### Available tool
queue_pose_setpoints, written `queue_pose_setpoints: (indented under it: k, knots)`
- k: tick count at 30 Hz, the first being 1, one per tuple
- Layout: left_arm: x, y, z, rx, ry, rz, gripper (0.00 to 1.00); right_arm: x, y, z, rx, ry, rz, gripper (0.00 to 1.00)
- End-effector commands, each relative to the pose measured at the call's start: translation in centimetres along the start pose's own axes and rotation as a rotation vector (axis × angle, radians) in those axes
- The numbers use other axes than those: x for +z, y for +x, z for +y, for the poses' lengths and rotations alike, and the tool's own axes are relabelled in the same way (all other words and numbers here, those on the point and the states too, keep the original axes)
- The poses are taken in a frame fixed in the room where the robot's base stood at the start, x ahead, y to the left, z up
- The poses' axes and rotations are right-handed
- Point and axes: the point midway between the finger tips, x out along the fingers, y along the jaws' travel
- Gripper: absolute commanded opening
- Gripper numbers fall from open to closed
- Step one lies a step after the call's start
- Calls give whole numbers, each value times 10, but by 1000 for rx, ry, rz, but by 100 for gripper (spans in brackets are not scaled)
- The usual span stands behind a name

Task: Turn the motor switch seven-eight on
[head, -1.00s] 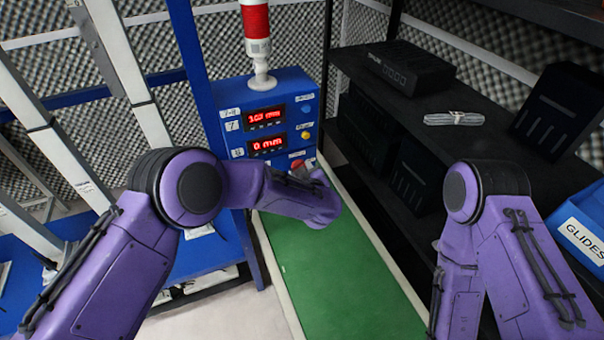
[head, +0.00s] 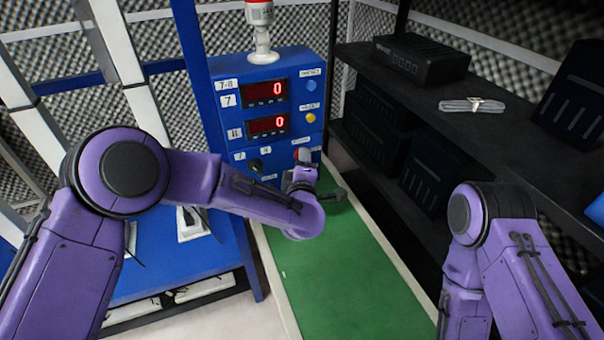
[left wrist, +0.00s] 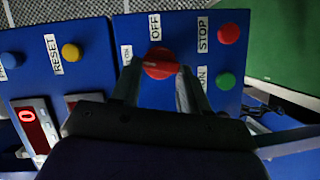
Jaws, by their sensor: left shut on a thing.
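In the left wrist view, a red rotary switch (left wrist: 160,63) with an OFF label (left wrist: 155,26) sits between my left fingertips. My left gripper (left wrist: 157,80) is shut on this red switch. A partly covered label beside the switch cannot be read fully. My right arm shows at lower right, but its gripper is out of view.
A red STOP button (left wrist: 229,33) and a green button (left wrist: 225,81) sit beside the switch; a yellow RESET button (left wrist: 71,52) is also there. A black shelf (head: 455,125) with dark bins stands right. The green surface (head: 325,270) is largely clear.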

Motion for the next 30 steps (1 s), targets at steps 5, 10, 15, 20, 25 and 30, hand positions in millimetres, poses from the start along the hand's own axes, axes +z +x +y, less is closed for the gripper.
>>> queue_pose_setpoints:
  k: [5,10,15,20,25,30]
  knots:
    - [2,0,-10,41,-107,-2,14,10,24,-2,0,0,0,43]
    - [2,0,-9,71,-179,-3,14,14,35,-3,0,0,0,43]
    - [2,0,-8,88,-221,-2,14,17,40,-4,0,0,0,43]
    - [2,-1,-8,94,-238,-1,14,17,42,-4,0,0,0,43]
    - [1,-1,-7,95,-242,-1,14,17,42,-4,0,0,0,43]
    - [2,-1,-7,94,-242,-1,14,17,42,-4,0,0,0,43]
